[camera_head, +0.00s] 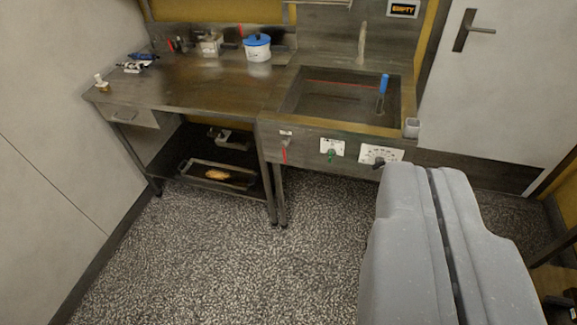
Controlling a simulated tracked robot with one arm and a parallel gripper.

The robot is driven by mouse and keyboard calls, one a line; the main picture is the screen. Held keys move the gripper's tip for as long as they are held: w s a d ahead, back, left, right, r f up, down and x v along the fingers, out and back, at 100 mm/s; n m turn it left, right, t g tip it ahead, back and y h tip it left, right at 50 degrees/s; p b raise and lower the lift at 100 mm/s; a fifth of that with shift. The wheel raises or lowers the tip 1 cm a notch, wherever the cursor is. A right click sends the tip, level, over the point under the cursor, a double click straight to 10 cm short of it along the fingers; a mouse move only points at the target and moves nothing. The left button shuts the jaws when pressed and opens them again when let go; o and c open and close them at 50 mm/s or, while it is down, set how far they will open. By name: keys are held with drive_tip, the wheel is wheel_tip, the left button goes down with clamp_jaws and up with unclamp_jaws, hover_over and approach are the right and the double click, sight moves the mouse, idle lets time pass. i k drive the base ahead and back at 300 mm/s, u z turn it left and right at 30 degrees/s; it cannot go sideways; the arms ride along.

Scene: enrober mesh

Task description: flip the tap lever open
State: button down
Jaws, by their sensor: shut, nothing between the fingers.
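My gripper (428,172) is large, grey and close to the camera at the lower right. Its two fingers lie together with a thin dark seam between them, and nothing is held. The sink unit (345,125) stands beyond it. On its front panel, at the left, is a small tap-like fitting with a red lever (284,154) that hangs down. A green handle (331,154) under a white label and a dark knob (378,164) by another label sit further right. I cannot tell for sure which is the tap lever. The fingertips appear near the dark knob, apart from the red lever.
A metal bench (175,80) with a blue-lidded pot (257,47) adjoins the sink. A tray (216,175) lies on its lower shelf. A blue-handled tool (383,84) stands in the basin. The speckled floor (240,265) is clear. A white door (490,90) is at right.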

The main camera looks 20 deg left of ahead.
sight(285, 141)
drive_tip(key=u, duration=0.05)
drive_tip(key=i, duration=1)
drive_tip(key=z, duration=0.05)
